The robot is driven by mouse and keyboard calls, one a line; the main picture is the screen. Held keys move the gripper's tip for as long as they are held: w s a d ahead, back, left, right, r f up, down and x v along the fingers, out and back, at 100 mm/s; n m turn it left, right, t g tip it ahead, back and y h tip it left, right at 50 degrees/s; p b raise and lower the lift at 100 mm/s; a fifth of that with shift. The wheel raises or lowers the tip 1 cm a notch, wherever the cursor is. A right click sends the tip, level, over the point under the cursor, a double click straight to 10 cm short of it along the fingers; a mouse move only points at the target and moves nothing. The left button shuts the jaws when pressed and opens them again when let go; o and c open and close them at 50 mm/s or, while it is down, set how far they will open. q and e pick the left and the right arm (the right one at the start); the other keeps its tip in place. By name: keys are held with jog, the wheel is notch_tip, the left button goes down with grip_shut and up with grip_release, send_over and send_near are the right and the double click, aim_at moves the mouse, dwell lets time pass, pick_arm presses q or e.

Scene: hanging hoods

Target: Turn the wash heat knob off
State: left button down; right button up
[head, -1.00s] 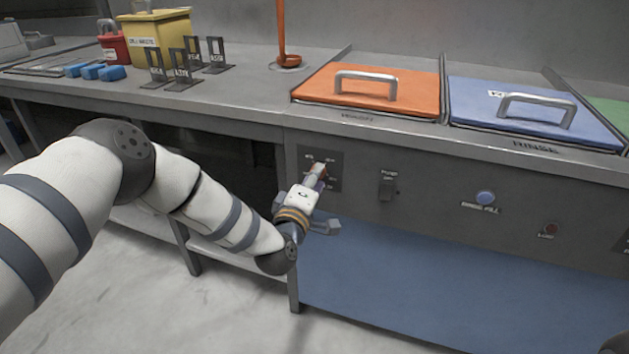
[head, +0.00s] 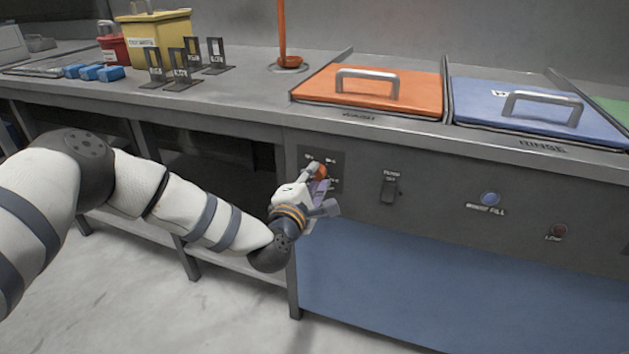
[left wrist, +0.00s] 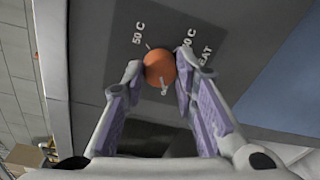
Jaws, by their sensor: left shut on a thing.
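The wash heat knob (head: 321,172) is a round orange knob on a dark panel under the orange WASH lid, at the left of the bench front. It also shows in the left wrist view (left wrist: 158,66), with a white mark on its lower part. Printed labels stand around it, among them "50 C" and "HEAT"; some are partly covered by my fingers. My left gripper (head: 317,181) is shut on the knob, one purple-lined finger on each side, as the left wrist view (left wrist: 159,64) shows. My right gripper is out of view.
Above are the orange lid (head: 340,94) and blue lid (head: 500,112). An open shelf space lies left of the panel.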

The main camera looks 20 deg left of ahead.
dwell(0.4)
pick_arm(q)
jog(key=c, duration=1.3)
grip_release()
jog(key=s, duration=0.8)
jog(key=s+r, duration=0.1)
jog(key=s, duration=0.3)
